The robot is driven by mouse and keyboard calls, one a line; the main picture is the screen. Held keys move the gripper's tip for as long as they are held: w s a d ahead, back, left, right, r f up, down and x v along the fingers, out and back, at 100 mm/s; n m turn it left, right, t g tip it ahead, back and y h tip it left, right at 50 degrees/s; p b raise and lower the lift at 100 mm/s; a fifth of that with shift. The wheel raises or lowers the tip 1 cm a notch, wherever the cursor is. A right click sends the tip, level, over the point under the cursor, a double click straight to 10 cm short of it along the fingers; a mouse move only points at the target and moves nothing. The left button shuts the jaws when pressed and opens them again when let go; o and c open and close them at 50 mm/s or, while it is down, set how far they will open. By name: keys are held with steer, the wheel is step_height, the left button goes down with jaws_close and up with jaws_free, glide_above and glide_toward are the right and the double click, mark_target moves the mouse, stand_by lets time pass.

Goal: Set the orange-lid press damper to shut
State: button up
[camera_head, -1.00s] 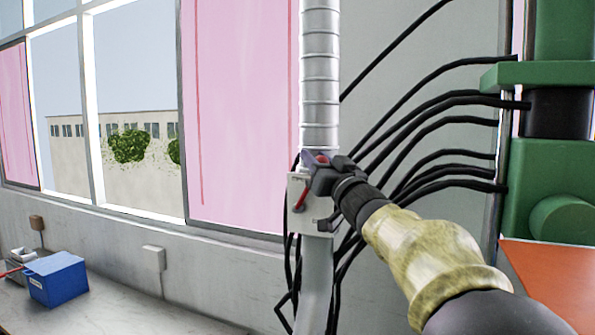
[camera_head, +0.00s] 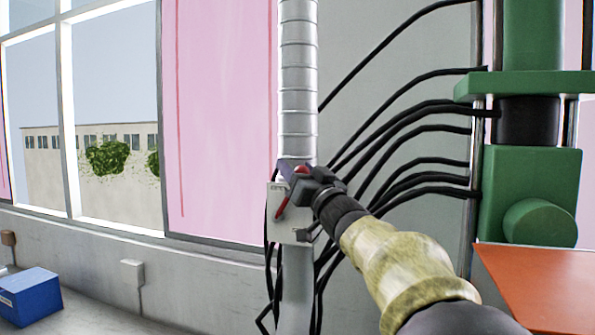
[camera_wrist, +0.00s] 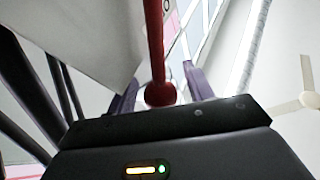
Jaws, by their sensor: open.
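The damper is a pale plate (camera_head: 290,226) on the grey metal duct, with a red lever (camera_head: 283,207) slanting from lower left to upper right. My gripper (camera_head: 299,179) is at the upper part of the lever. In the wrist view the red lever (camera_wrist: 154,45), with its round red end (camera_wrist: 160,94), stands between my two spread fingers (camera_wrist: 160,88). The gripper is open; I cannot tell whether a finger touches the lever. The lever's pivot and the damper's markings are not readable. The green press (camera_head: 530,180) with an orange lid (camera_head: 540,285) is at the right.
Several black cables (camera_head: 420,130) run from the duct to the press, close behind my arm. The duct (camera_head: 298,90) rises above the damper. A blue box (camera_head: 30,298) sits at lower left, and a white wall box (camera_head: 132,272) is below the window.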

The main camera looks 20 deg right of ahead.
steer(key=shift+s, duration=0.1)
steer(key=b+v, duration=0.4)
steer(key=v, duration=0.7)
steer(key=shift+s+b, duration=0.35)
steer(key=shift+s, duration=0.05)
steer(key=shift+d+f, duration=0.15)
